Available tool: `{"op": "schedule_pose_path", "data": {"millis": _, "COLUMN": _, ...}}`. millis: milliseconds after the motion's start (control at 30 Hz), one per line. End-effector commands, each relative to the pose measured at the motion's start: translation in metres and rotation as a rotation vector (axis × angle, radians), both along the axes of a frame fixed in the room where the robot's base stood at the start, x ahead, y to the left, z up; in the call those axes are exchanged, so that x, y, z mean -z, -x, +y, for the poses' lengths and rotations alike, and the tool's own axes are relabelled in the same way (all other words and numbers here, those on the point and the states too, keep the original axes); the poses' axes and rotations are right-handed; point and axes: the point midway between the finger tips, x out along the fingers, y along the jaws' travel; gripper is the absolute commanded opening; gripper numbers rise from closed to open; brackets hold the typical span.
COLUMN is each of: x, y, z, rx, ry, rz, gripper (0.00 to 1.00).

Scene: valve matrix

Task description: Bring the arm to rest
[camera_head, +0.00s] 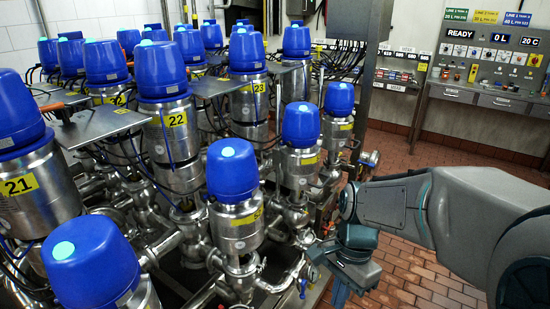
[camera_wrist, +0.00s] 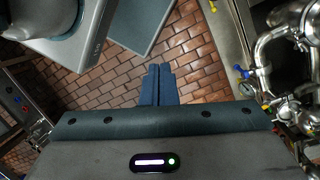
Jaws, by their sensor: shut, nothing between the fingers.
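My gripper (camera_wrist: 157,72) shows in the wrist view with its two dark blue fingers side by side and shut, nothing between them. The fingers stand out over brown brick floor, clear of the pipework. In the head view my grey arm reaches in from the right. Its wrist is folded downward beside the valve matrix (camera_head: 240,225), and the fingertips there are hard to make out.
Steel valves with blue caps (camera_head: 232,168) fill the left and middle of the head view. Steel pipes (camera_wrist: 285,40) and a blue-handled tap (camera_wrist: 242,71) lie right of the fingers in the wrist view. A control panel (camera_head: 490,55) stands back right. Brick floor (camera_head: 420,285) is open below my arm.

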Motion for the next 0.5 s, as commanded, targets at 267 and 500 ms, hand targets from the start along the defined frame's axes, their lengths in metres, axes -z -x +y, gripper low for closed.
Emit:
{"op": "schedule_pose_path", "data": {"millis": 267, "x": -0.029, "y": 0.022, "z": -0.016, "rx": -0.579, "ry": 0.009, "rz": -0.320, "gripper": 0.00}}
{"op": "schedule_pose_path", "data": {"millis": 500, "x": -0.041, "y": 0.034, "z": -0.023, "rx": -0.921, "ry": 0.113, "rz": -0.447, "gripper": 0.00}}
